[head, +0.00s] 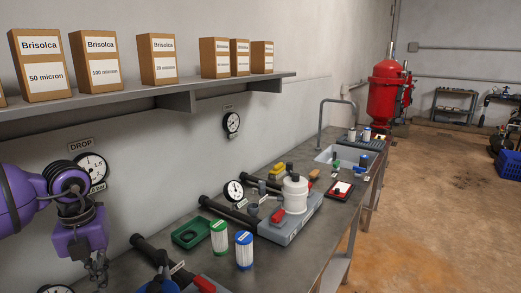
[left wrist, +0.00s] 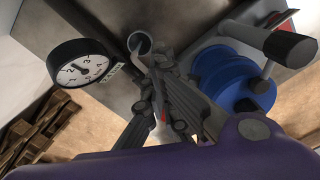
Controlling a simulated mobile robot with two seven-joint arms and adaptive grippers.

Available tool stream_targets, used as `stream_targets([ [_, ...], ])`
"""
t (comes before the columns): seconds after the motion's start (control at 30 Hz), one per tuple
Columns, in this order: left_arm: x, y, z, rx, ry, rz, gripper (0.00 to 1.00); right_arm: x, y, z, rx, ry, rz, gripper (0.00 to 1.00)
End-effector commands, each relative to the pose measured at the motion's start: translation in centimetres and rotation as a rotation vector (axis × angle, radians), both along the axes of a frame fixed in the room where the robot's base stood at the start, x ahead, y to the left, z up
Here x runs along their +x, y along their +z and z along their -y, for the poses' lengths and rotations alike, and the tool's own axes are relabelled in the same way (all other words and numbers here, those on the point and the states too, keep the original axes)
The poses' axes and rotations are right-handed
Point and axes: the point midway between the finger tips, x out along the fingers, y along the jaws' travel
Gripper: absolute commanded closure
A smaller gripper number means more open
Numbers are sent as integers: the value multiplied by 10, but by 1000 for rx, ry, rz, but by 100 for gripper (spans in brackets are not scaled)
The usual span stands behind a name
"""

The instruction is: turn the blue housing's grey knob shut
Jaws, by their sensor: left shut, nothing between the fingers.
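The blue housing (head: 160,286) is cut by the bottom edge of the head view, beside a black pipe. In the left wrist view its round blue body (left wrist: 222,75) is at the right, on a grey base. A grey round part (left wrist: 140,42) shows just beyond my fingers; I cannot tell for sure whether it is the grey knob or a pipe end. My left gripper (head: 101,280) points down, left of the housing. In the left wrist view its fingers (left wrist: 160,66) are shut and empty, and hide part of what lies behind. My right gripper is not in view.
A dial gauge (left wrist: 82,64) stands left of my fingers in the left wrist view. A red handle (head: 205,284) is right of the housing. Green (head: 219,237) and blue-capped (head: 244,250) canisters and a white housing (head: 295,194) stand farther along the bench. A shelf (head: 150,97) with boxes hangs above.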

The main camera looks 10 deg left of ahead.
Motion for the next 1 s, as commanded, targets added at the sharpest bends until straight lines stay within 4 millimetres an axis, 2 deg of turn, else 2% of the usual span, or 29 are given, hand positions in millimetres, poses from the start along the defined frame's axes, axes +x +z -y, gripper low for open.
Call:
stream_targets([
  [0.03, -2, -7, -2, 4, 1, -10, 100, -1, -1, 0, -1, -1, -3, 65],
  [0.67, -7, -10, -4, 9, 2, -23, 100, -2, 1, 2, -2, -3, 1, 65],
  [1.0, -10, -10, -13, 12, 4, -23, 100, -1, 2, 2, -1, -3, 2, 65],
])
